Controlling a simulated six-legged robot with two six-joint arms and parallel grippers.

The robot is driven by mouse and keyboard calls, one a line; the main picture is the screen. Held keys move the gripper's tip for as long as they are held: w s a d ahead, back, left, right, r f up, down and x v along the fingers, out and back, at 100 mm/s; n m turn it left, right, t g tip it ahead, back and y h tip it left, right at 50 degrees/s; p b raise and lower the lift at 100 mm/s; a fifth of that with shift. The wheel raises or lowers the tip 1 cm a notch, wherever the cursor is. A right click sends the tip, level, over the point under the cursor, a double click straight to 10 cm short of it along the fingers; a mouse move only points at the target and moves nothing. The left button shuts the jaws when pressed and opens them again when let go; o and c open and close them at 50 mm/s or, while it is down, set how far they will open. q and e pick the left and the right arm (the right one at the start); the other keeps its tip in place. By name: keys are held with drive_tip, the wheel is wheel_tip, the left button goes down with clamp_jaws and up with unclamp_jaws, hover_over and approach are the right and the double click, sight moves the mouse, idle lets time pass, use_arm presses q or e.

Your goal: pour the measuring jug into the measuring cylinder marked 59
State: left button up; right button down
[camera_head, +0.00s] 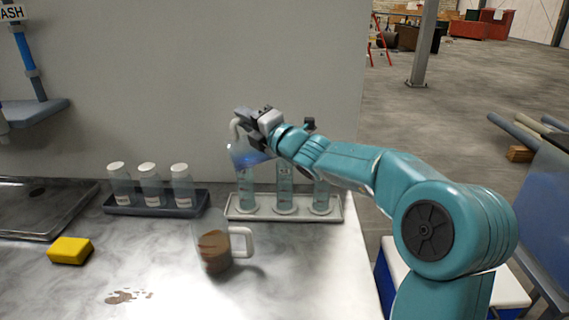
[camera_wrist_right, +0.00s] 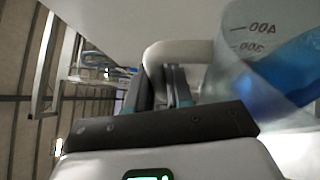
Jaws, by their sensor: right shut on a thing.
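A clear measuring jug (camera_head: 243,154) with blue liquid hangs tilted over the leftmost of three clear measuring cylinders. My right gripper (camera_head: 250,120) is shut on its pale handle. In the right wrist view the jug (camera_wrist_right: 235,55) shows graduations, and its blue liquid lies at a slant. The left cylinder (camera_head: 246,191), middle cylinder (camera_head: 284,190) and right cylinder (camera_head: 321,194) stand upright in a pale tray (camera_head: 346,206). Their marks are too small to read, so I cannot tell which is 59. No stream of liquid is clear. My left gripper is not in view.
A second jug (camera_head: 214,252) with brown contents stands in front of the tray. Three white-capped bottles (camera_head: 150,186) stand in a dark tray (camera_head: 200,204) at left. A wall rises behind.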

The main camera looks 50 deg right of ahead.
drive_tip(key=shift+r, duration=0.1)
idle(0.7)
drive_tip(key=shift+s+d+r+m+t+h+p, duration=0.2)
drive_tip(key=shift+s+d+r+m+t, duration=0.15)
drive_tip(key=shift+d+m, duration=0.4)
drive_tip(key=shift+s+d+r+m+t+h+p, duration=0.25)
drive_tip(key=shift+s+d+r+m, duration=0.2)
drive_tip(key=shift+m, duration=0.5)
idle(1.1)
drive_tip(key=shift+w+d+m, duration=0.1)
drive_tip(key=shift+m, duration=0.2)
drive_tip(key=shift+d+r, duration=0.1)
drive_tip(key=shift+d, duration=0.05)
